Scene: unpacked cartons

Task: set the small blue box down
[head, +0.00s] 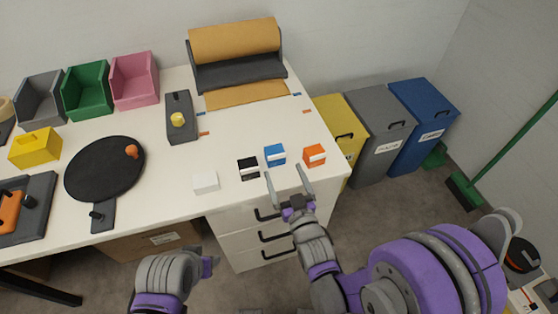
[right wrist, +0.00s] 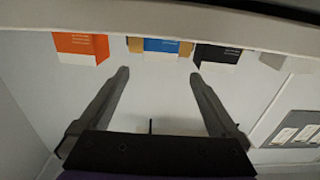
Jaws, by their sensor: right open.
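The small blue box (head: 275,155) stands on the white table near its right front part, between a black box (head: 248,168) and an orange box (head: 314,155). The blue box also shows at the top of the right wrist view (right wrist: 162,45), with tan sides. My right gripper (head: 286,172) is open and empty at the table's front edge. Its fingertips (right wrist: 158,73) point toward the blue box and look apart from it. My left arm shows at the bottom of the head view; its fingers cannot be made out.
A white box (head: 205,183) lies left of the black one. A brown paper roll (head: 235,42) is at the back. Drawers (head: 240,232) are below the front edge.

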